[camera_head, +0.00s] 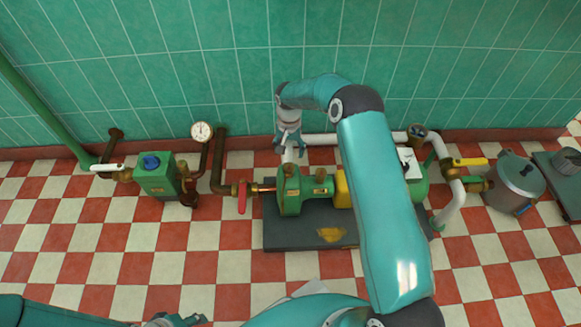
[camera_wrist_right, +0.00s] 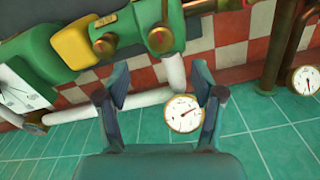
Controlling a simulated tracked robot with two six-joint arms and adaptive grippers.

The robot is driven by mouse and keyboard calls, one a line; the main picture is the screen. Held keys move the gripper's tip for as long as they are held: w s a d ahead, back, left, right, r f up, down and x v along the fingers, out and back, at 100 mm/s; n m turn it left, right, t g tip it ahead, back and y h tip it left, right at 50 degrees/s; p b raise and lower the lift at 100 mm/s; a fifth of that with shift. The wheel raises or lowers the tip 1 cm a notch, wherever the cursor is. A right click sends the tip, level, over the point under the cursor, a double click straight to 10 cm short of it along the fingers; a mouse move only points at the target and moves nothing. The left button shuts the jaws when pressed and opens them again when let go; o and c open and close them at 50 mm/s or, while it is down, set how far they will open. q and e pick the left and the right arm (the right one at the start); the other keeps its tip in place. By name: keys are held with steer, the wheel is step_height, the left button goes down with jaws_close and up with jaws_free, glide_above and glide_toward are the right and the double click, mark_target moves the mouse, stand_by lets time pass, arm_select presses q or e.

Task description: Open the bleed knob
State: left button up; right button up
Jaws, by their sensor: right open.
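The green pump (camera_head: 290,190) stands on a dark base plate, with brass fittings on its body. In the right wrist view, a round brass knob-like fitting (camera_wrist_right: 161,39) sits on the green body, with another brass fitting (camera_wrist_right: 104,46) beside it. I cannot tell which fitting is the bleed knob. My right gripper (camera_head: 289,148) is open and empty, above the back of the pump's left end. In its wrist view the gripper (camera_wrist_right: 161,78) has its fingers spread below the brass fitting, apart from it. My left gripper (camera_head: 185,320) is at the bottom edge, partly cut off.
A white-faced gauge (camera_wrist_right: 184,113) shows between my right fingers, near the white pipe (camera_wrist_right: 128,108). A red lever (camera_head: 242,197) is left of the pump. A green box with a blue knob (camera_head: 151,161) stands further left, and a grey pot (camera_head: 514,184) far right.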

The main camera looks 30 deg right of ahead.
mark_target(290, 166)
step_height(290, 166, down, 9)
steer(key=shift+r+b, duration=0.1)
steer(key=shift+b, duration=0.95)
steer(key=c, duration=1)
steer(key=shift+d, duration=0.25)
steer(key=shift+c, duration=0.7)
steer(key=shift+a, duration=0.1)
